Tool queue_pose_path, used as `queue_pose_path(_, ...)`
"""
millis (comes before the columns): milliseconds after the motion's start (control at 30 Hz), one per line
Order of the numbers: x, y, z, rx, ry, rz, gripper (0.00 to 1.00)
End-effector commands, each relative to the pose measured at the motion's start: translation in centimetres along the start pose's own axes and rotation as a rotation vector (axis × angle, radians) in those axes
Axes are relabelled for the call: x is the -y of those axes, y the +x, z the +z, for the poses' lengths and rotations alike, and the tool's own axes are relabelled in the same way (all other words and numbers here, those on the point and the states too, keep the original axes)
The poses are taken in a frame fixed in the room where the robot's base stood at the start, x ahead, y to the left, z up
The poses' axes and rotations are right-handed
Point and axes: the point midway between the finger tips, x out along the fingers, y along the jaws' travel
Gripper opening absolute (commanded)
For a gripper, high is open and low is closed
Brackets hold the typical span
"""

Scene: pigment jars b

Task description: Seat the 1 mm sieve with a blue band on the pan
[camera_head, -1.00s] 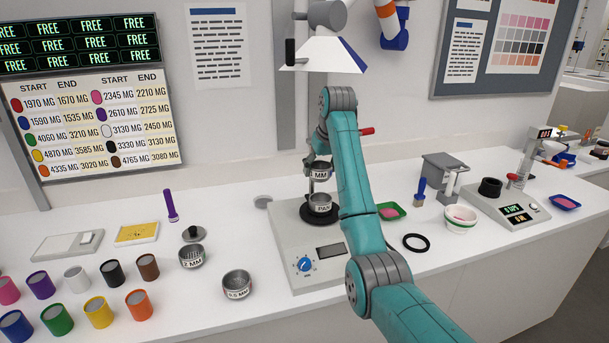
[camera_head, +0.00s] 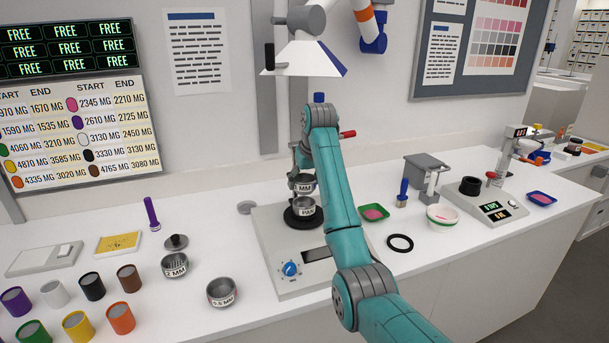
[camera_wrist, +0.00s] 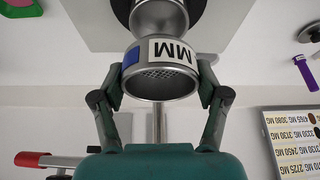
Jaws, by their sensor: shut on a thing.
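The 1 mm sieve (camera_head: 303,187), a metal ring labelled "1 MM", is held by my gripper (camera_head: 302,174) just above the pan. In the wrist view, which is upside down, the sieve (camera_wrist: 160,88) shows its mesh, label and blue band between my two fingers (camera_wrist: 160,78). The pan (camera_head: 307,217) stands on the round black plate of the grey shaker. The pan also shows beyond the sieve in the wrist view (camera_wrist: 160,14). The sieve looks roughly in line with the pan. I cannot tell whether their rims touch.
The 2 mm sieve (camera_head: 175,266) and 0.5 mm sieve (camera_head: 221,293) stand left of the shaker (camera_head: 290,255). A dark lid (camera_head: 176,241) lies behind them. Colour jars fill the front left. A black ring (camera_head: 400,243) and green tray (camera_head: 374,213) lie to the right.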

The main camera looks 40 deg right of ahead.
Motion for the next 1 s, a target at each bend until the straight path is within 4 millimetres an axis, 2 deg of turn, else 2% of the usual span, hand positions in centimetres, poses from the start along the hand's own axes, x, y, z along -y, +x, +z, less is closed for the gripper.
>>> queue_pose_path(333, 0.0, 2.3, 0.9, -0.001, 0.0, 0.0, 0.36)
queue_pose_path(1000, 0.0, 2.5, 1.0, -0.001, 0.0, 0.0, 0.36)
